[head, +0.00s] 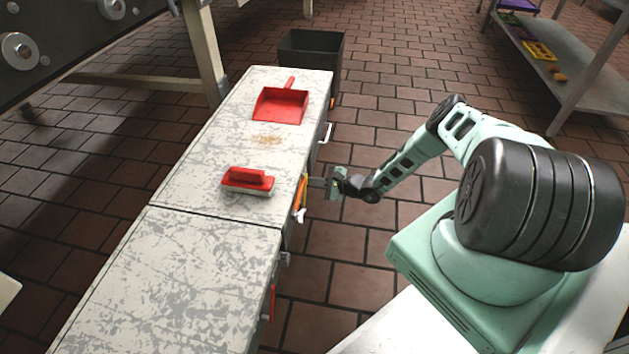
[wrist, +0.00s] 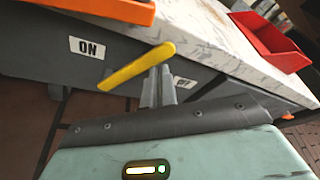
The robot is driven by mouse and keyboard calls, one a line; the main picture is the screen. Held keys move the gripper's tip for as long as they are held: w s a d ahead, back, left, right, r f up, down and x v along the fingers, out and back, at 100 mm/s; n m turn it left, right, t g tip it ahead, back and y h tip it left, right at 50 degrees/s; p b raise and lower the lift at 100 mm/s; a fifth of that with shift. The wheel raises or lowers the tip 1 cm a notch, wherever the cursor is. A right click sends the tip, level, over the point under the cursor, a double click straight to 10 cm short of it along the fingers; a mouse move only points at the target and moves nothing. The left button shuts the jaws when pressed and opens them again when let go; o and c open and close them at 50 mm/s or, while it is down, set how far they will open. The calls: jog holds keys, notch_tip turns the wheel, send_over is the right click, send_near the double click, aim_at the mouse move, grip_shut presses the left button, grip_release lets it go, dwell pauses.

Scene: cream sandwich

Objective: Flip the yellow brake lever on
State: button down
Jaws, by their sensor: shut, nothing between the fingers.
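The yellow brake lever (wrist: 135,67) is on the grey side of the counter in the wrist view. It lies slanted, with one end low on the left and the other high on the right. A white ON label (wrist: 88,46) is to its upper left. A second white label (wrist: 185,82) is at its right, partly hidden behind the fingers. My gripper (wrist: 158,72) is shut and empty, its fingertips at the lever's right part; I cannot tell if they touch. In the head view my gripper (head: 315,183) is beside the counter's right side, where the lever is small and hard to make out.
The speckled counter (head: 190,270) carries a red brush (head: 248,178) and a red dustpan (head: 281,104). An orange part (wrist: 110,9) juts in above the ON label. A dark bin (head: 312,60) stands beyond the counter. Tiled floor is free right of the counter.

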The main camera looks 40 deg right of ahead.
jog(key=shift+r, duration=0.1)
jog(key=p+v, duration=0.4)
jog(key=v, duration=1.3)
jog(key=shift+s, duration=0.25)
